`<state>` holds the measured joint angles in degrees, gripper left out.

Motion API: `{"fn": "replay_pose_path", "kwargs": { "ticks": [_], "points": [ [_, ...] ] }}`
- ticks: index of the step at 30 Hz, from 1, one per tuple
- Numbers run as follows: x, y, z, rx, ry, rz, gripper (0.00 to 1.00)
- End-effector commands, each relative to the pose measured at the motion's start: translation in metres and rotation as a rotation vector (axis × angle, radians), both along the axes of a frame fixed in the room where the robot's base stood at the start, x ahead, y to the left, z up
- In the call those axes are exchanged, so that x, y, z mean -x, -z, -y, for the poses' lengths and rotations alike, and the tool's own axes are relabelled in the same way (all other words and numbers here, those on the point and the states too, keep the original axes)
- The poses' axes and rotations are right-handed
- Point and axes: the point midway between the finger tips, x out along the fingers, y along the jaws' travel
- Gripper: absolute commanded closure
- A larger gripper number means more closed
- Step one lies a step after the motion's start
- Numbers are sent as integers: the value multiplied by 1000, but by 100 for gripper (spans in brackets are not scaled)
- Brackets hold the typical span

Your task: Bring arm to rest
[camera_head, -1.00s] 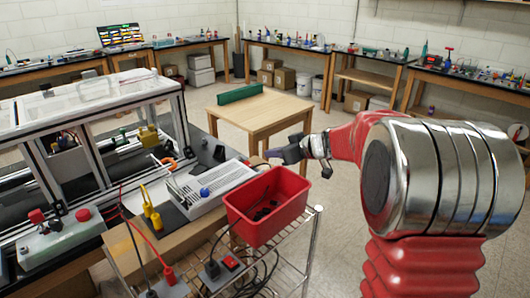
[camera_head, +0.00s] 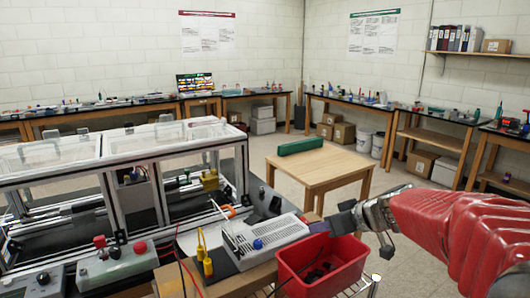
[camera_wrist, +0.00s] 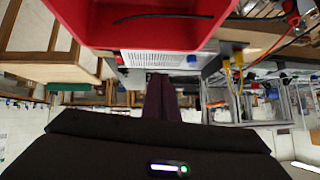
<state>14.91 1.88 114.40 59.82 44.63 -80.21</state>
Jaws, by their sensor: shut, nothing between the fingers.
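My gripper (camera_head: 340,222) is at the end of my red arm, which comes in from the right in the head view. It is above and beside the back right of the red bin (camera_head: 322,270), with its dark fingers pointing left. In the wrist view the fingers of my gripper (camera_wrist: 160,97) are together with nothing between them. The red bin (camera_wrist: 140,35) fills the top of that view, and dark items lie in it.
A white vented box (camera_head: 270,232) and yellow connectors (camera_head: 204,257) stand left of the bin. The framed enclosure (camera_head: 120,190) is at the left. A wooden table (camera_head: 320,170) with a green block (camera_head: 300,146) stands behind. Open floor lies around the table.

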Motion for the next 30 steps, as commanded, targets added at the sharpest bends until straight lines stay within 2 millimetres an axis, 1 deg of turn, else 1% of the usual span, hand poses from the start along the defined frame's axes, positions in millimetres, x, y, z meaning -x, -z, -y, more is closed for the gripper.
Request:
{"fn": "replay_pose_path", "kwargs": {
  "ticks": [1, 6, 13, 21, 26, 30],
  "points": [
    [15, -4, -8, 5, 0, -20, 100],
    [61, -5, -24, 21, 21, -109, 100],
    [123, -3, -36, 59, 81, -212, 100],
    [191, 6, -34, 119, 192, -303, 100],
    [227, 13, -26, 156, 277, -335, 100],
    [256, 20, -16, 187, 360, -349, 100]
  ]
}}
